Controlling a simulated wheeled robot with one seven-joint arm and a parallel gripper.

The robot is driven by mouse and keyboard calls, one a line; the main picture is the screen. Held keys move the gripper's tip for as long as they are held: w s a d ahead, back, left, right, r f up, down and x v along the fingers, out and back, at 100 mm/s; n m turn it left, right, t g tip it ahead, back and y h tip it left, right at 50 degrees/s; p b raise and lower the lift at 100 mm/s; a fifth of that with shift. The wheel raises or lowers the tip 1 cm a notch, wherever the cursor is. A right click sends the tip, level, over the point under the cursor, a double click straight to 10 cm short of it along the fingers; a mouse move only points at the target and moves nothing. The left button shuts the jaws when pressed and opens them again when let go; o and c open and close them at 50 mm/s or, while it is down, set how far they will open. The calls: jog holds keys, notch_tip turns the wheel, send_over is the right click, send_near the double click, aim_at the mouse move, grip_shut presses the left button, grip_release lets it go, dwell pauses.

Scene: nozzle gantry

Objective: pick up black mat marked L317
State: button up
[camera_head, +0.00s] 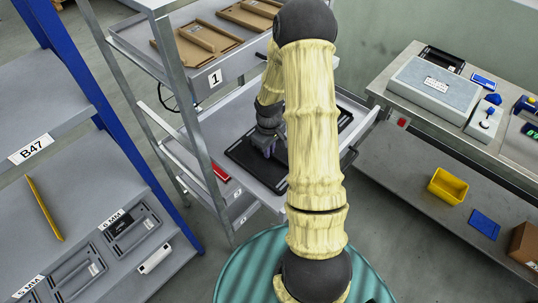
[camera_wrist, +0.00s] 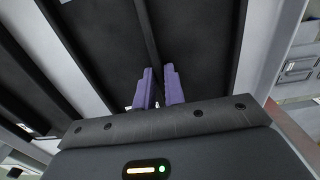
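A black mat (camera_head: 243,155) lies on a pulled-out grey tray in the rack, partly hidden behind my arm. It fills much of the wrist view (camera_wrist: 195,30), with a raised rib running down its middle. No label reading L317 is legible. My gripper (camera_head: 270,152) points down at the mat. In the wrist view, the two purple fingers (camera_wrist: 159,72) stand close together with a narrow gap, in line with the end of the rib. I cannot tell whether they press on it.
Another black piece (camera_wrist: 45,75) lies left of the mat, across a light strip. Brown trays (camera_head: 208,38) sit on the shelf above, near my arm. A blue-posted shelf (camera_head: 75,190) stands left. A bench (camera_head: 480,150) with a grey box (camera_head: 433,88) stands right.

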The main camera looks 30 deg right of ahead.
grip_shut()
jog(key=shift+w+r, duration=0.1)
jog(key=shift+r, duration=0.4)
notch_tip(320, 180, up, 9)
jog(key=b, duration=0.2)
